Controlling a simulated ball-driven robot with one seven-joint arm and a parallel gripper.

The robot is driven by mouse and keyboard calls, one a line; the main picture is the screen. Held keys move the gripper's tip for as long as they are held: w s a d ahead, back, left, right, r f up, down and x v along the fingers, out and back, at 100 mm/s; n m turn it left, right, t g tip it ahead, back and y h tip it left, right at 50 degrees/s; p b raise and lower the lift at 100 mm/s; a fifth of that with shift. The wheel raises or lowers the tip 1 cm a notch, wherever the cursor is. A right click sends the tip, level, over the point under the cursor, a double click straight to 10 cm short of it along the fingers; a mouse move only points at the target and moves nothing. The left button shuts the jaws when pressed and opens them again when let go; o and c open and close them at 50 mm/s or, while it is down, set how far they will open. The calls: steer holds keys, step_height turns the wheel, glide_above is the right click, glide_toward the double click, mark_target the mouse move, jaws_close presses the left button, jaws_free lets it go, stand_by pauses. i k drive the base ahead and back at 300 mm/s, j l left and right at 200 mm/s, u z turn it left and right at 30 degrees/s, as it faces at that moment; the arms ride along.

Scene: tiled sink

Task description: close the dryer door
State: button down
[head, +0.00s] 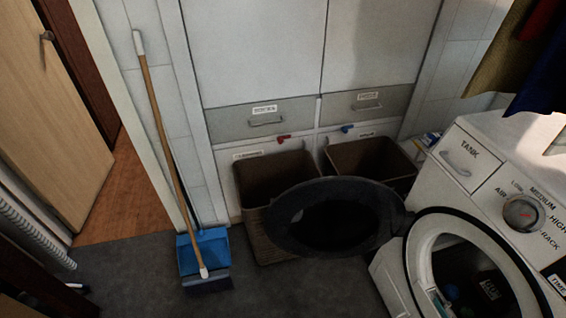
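The dryer (402,275) is a white machine at the right, with a TANK drawer (464,156) and a round dial (523,214) on its top front panel. Its round dark door (338,216) stands wide open, swung out to the left of the machine. The drum opening with its white ring (420,243) is uncovered, and a few dark or coloured items show dimly inside. My gripper is not in the head view, so its place relative to the door cannot be told.
Two brown baskets (262,240) (369,157) stand behind the open door under a white cabinet (262,50). A broom (165,130) and blue dustpan (204,250) lean at the left. A wooden door (50,110) stands far left. Grey floor (130,277) is clear at the front left.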

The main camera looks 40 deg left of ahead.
mark_target(331, 218)
steer(key=i+j+u, duration=0.2)
steer(key=j+u, duration=0.15)
steer(key=i+j+u, duration=0.35)
steer(key=k, duration=0.1)
